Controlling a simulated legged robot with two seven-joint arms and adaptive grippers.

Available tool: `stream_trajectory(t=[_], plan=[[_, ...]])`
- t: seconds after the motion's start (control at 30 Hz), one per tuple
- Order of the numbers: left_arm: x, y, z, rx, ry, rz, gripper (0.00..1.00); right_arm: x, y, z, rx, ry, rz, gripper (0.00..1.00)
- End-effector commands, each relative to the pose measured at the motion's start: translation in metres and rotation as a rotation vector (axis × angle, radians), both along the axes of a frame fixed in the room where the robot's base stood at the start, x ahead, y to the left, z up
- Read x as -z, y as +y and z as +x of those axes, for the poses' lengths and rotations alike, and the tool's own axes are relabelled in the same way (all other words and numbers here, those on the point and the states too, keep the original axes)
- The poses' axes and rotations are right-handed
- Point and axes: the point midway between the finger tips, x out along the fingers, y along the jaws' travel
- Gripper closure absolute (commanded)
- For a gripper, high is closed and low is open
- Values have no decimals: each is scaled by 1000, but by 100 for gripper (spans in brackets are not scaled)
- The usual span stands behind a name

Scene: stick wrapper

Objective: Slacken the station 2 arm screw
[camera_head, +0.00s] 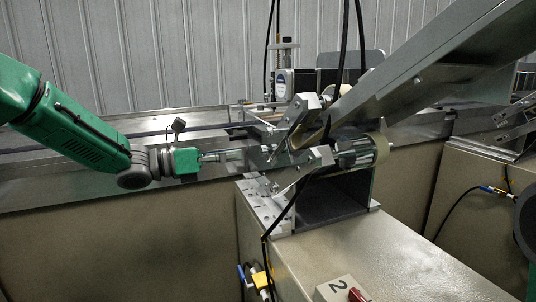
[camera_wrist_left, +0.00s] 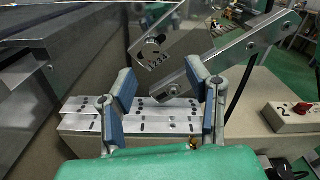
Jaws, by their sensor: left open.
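Station 2 is the beige cabinet (camera_head: 370,255) marked by a box with a "2" (camera_head: 336,290). On it stands a metal arm assembly; the left wrist view shows a flat metal arm bar (camera_wrist_left: 235,55) beside a plate with a curved slot (camera_wrist_left: 160,45). A small round screw head (camera_wrist_left: 173,90) shows at the bar's lower end, but I cannot tell if it is the arm screw. My left gripper (camera_head: 240,155) reaches in from the left, close to the assembly. Its blue-padded fingers (camera_wrist_left: 162,76) are open, with the bar's lower end seen between them. I see no contact. My right gripper is not in view.
A perforated metal block (camera_head: 265,205) sits below the arm. A slanted metal chute (camera_head: 430,65) comes down from the upper right, over a motor-like cylinder (camera_head: 355,153). Black cables hang nearby. The cabinet top is clear at front right. A red knob (camera_head: 357,295) sits on the "2" box.

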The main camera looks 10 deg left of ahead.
Motion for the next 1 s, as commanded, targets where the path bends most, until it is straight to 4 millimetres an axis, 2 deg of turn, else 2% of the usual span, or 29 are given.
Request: stream_trajectory(t=[0.2, 0.3, 0.5, 0.87, 0.9, 1.0], plan=[[5, -33, 27, -2, 2, -6, 56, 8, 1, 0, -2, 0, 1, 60], [4, -52, 36, -2, 3, -3, 56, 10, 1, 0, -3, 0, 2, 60], [2, -78, 47, -1, 5, 6, 56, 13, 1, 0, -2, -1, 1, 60], [3, -72, 50, -2, 3, -6, 56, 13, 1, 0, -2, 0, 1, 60], [3, -72, 50, -2, 3, -6, 70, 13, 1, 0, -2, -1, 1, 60], [3, -73, 50, -3, 3, -4, 100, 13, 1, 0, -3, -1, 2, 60]])
